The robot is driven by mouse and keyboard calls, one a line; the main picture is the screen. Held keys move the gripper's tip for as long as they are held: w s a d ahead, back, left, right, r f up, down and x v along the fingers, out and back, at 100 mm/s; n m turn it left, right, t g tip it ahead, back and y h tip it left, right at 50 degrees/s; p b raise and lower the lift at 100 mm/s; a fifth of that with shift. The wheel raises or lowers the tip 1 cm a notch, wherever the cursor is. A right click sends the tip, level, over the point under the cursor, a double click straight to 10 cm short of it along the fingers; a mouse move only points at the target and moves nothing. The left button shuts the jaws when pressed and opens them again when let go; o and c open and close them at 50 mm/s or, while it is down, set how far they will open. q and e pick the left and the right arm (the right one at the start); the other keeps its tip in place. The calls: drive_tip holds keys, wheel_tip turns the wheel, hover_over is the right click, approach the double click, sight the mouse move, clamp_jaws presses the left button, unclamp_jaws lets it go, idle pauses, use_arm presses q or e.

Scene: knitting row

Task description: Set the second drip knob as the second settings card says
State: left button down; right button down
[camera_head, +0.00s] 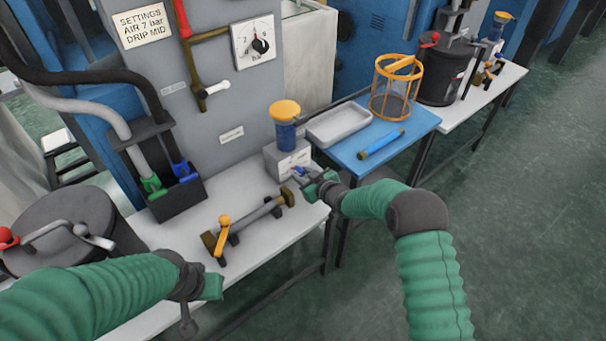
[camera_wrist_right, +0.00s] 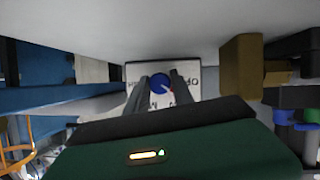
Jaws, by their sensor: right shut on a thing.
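The settings card (camera_head: 143,26) on the grey panel reads "SETTINGS AIR 7 bar DRIP MID". The drip unit is a pale box (camera_head: 283,160) with a blue cup and yellow cap (camera_head: 285,110), at the bench's right end. In the right wrist view the blue drip knob (camera_wrist_right: 160,80) sits on a white lettered plate (camera_wrist_right: 208,82); a small mark on it points to the lower right. My right gripper (camera_head: 306,180) is shut on the knob, its fingers on both sides; they partly hide the plate's letters. My left gripper (camera_head: 207,288) is over the bench's front edge; its jaws are unclear.
A rail with an orange lever (camera_head: 223,222) lies left of the right gripper. A black holder (camera_head: 160,190) with hoses stands behind it. A dark lidded drum (camera_head: 60,225) is far left. A blue table (camera_head: 405,135) with a grey tray (camera_head: 338,124) and orange basket (camera_head: 378,70) is to the right.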

drive_tip(key=shift+r, duration=0.1)
drive_tip(key=c, duration=1.4)
unclamp_jaws()
drive_tip(key=p+v, duration=0.3)
drive_tip(key=v, duration=1.3)
drive_tip(key=shift+s+d, duration=0.2)
drive_tip(key=shift+s, duration=0.15)
drive_tip(key=shift+o, duration=0.2)
